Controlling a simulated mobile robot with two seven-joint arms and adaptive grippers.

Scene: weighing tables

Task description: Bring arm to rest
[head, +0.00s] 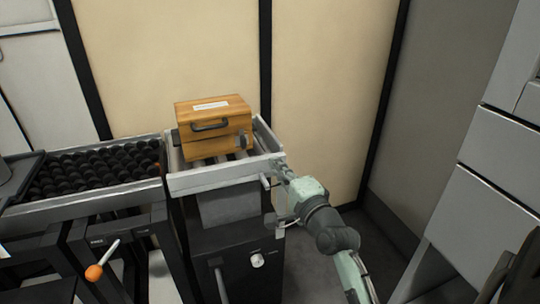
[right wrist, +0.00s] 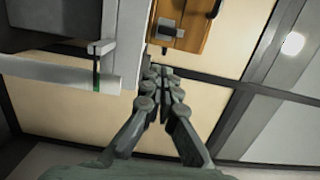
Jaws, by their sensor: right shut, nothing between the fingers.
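My right gripper (head: 281,167) is at the right edge of the weighing table, beside its metal rim. In the right wrist view the gripper (right wrist: 160,72) has its fingers together with nothing between them. My right arm comes in from the lower right in the head view. My left gripper does not show in either view.
A wooden box (head: 213,126) with a dark handle sits on the weighing table (head: 222,180); it also shows in the right wrist view (right wrist: 193,22). A black roller conveyor (head: 95,170) stands to the left. An orange-knobbed lever (head: 94,272) sticks out below. Grey cabinets (head: 490,185) stand at right.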

